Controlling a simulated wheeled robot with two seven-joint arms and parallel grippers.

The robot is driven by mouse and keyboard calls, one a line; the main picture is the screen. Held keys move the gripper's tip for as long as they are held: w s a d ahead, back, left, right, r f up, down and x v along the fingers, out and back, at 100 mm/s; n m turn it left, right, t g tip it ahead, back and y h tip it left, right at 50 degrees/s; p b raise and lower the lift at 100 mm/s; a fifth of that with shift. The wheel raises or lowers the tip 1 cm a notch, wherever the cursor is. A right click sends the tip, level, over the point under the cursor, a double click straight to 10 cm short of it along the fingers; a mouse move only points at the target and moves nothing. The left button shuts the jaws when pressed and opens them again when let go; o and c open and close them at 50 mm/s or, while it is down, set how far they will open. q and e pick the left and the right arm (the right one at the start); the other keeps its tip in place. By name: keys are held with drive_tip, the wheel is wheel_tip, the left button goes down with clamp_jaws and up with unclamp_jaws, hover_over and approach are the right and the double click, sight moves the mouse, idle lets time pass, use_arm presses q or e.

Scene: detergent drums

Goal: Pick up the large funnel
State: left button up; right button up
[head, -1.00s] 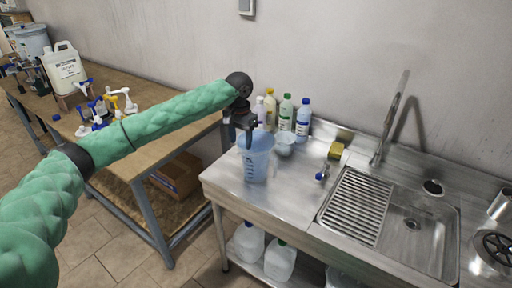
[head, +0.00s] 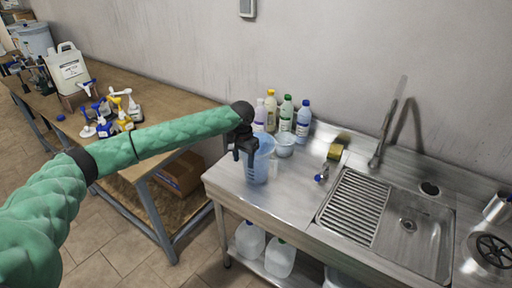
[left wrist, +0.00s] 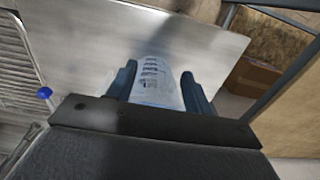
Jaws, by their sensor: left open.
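A blue translucent measuring jug (head: 262,172) with dark scale marks stands upright on the steel counter (head: 228,185). A pale, round, bowl-like vessel (head: 284,149) stands just behind and right of it. It may be the large funnel, but I cannot tell its shape for sure. My left gripper (head: 242,152) is open and low at the jug's left rim, hiding part of it. In the left wrist view the jug (left wrist: 157,85) shows between the two spread fingers (left wrist: 160,78). I cannot tell whether they touch it. My right gripper is out of view.
Several bottles (head: 286,113) stand against the wall behind the jug. A yellow sponge (head: 336,150) and a small blue-capped item (head: 321,177) lie to the right, before the sink (head: 415,235). A wooden bench (head: 165,105) with pumps and a canister is at left.

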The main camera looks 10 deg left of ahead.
use_arm(q)
drive_tip(key=shift+d+f, duration=0.1)
drive_tip(key=shift+f, duration=0.05)
drive_tip(key=c, duration=1.1)
